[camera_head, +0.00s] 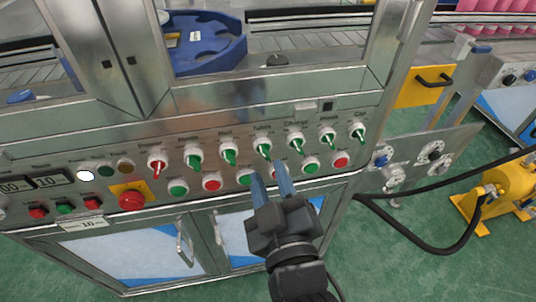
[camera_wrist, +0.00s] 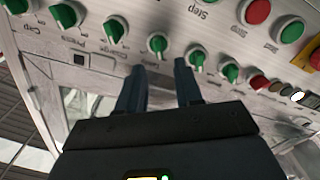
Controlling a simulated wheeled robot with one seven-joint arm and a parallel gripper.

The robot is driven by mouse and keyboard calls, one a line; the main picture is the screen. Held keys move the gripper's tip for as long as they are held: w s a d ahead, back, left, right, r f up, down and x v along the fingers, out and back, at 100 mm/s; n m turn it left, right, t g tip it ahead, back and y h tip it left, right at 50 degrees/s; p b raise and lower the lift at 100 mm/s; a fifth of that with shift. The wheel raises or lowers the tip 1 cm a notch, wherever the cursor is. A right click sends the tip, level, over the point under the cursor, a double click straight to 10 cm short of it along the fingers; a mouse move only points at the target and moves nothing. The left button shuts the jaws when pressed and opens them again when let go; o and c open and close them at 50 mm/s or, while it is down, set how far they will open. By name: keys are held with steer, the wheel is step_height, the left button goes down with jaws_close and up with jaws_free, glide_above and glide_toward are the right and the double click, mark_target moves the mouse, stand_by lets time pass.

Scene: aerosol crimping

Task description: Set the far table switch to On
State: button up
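The control panel has a row of rotary switches along its upper part. A green switch (camera_head: 263,149) in that row, under a small label that seems to read "Table", is the one nearest above my gripper. Its handle is slightly tilted, and its On/Off marks are too small to read. It also shows in the wrist view (camera_wrist: 157,44), ahead of and between my fingers. My gripper (camera_head: 268,168) is open and empty, with its fingers pointing at the panel. In the wrist view the fingertips (camera_wrist: 159,65) stand apart, seemingly short of the switch; contact is not visible.
Other green switches (camera_head: 296,142) (camera_head: 229,156) flank it closely, with a red switch (camera_head: 157,165) at the left end. Red and green push buttons (camera_head: 311,163) sit below. A red emergency button (camera_head: 131,200) is at lower left. A black hose (camera_head: 425,187) runs at right.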

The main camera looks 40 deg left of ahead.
mark_target(263, 154)
steer(key=shift+x, duration=2.5)
steer(key=shift+c, duration=0.4)
jaws_close()
